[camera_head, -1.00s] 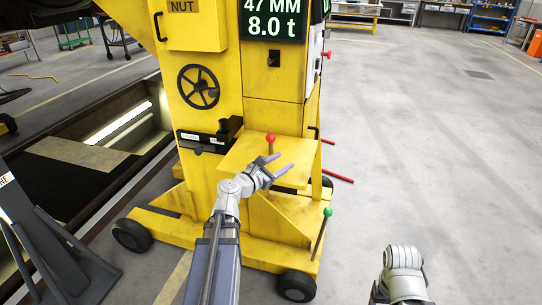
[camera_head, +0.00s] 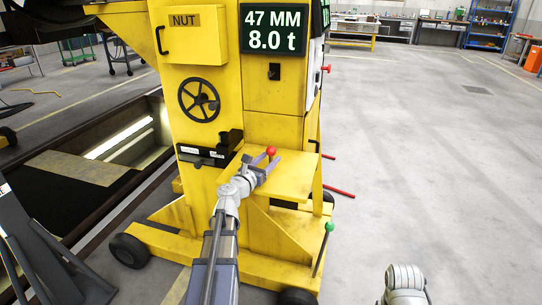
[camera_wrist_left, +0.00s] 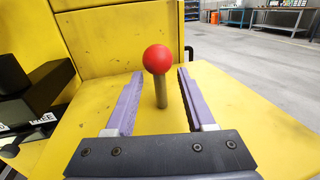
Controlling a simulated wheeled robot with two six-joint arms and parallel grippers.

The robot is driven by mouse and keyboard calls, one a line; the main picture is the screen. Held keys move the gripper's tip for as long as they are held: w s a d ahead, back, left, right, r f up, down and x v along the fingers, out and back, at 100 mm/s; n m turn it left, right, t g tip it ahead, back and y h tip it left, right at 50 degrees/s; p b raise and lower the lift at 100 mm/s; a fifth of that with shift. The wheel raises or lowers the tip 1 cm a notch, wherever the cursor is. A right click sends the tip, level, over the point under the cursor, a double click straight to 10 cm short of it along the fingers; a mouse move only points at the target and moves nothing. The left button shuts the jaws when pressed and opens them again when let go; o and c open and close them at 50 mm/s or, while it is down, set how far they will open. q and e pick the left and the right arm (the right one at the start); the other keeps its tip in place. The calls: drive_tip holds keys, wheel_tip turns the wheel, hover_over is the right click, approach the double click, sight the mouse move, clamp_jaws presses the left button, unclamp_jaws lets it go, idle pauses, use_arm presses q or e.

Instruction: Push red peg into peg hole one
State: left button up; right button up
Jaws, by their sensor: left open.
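The red peg (camera_head: 270,151), a red ball on a grey stem, stands upright on the yellow shelf (camera_head: 295,180) of the lifting jack. In the left wrist view the red peg (camera_wrist_left: 157,60) is between the two purple fingers of my left gripper (camera_wrist_left: 158,90). The left gripper (camera_head: 262,163) is open, its fingers apart from the stem on both sides. The black block with white labels (camera_head: 205,156) is left of the shelf; one label reads FREE in the left wrist view (camera_wrist_left: 42,118). No peg hole can be made out. My right gripper's fingers do not show.
The yellow jack column carries a handwheel (camera_head: 199,101) and a NUT box (camera_head: 192,35) above the shelf. A green-knobbed lever (camera_head: 323,246) stands at the lower right. A pit is at left; open floor is at right.

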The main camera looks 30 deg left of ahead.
use_arm(q)
drive_tip(key=shift+w+a+f, duration=0.1)
drive_tip(key=shift+w+f, duration=0.05)
drive_tip(key=shift+w, duration=2.5)
drive_tip(key=shift+s, duration=0.1)
clamp_jaws()
